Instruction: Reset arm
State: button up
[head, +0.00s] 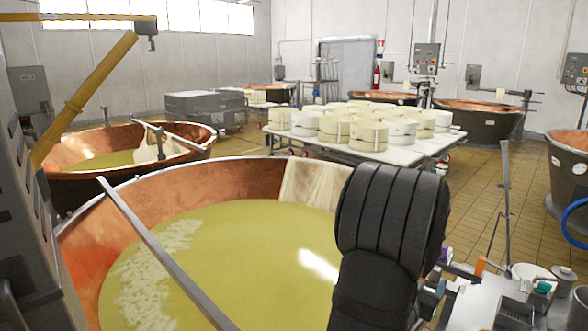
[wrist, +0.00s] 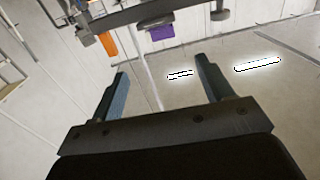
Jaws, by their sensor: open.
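My gripper (wrist: 162,66) shows in the wrist view with its two dark fingers spread wide apart. Nothing is between them. Beyond the fingertips is a pale surface with two bright light patches. An orange-handled item (wrist: 108,42) and a purple item (wrist: 160,32) lie past the fingers along a grey bar, apart from them. In the head view my black arm stands at the front, right of centre, and the gripper's fingers cannot be made out there.
A large copper vat (head: 88,240) of yellow liquid fills the front, with a metal bar (head: 160,250) across it. A white table (head: 430,149) bears several cheese rounds. At lower right, a bench (head: 480,305) holds an orange item (head: 481,265) and containers. Tiled floor (head: 525,210) shows behind.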

aim_at(443, 252)
jog(key=x, duration=1.5)
jog(key=shift+w+d, duration=0.35)
jog(key=shift+d, duration=0.1)
jog(key=shift+n+t+y, duration=0.3)
jog(key=shift+y, duration=0.1)
jog(key=shift+a+n+t+y, duration=0.1)
jog(key=shift+n+t+y, duration=0.3)
jog(key=shift+n+y, duration=0.15)
jog(key=shift+n+t+y, duration=0.7)
jog(key=shift+n+y, duration=0.15)
jog(key=shift+y, duration=0.4)
jog(key=shift+y, duration=0.3)
jog(key=shift+n+t+y, duration=0.8)
jog(key=shift+n+y, duration=1.2)
jog(key=shift+y, duration=0.8)
jog(key=shift+n+y, duration=0.3)
jog(key=shift+y, duration=0.1)
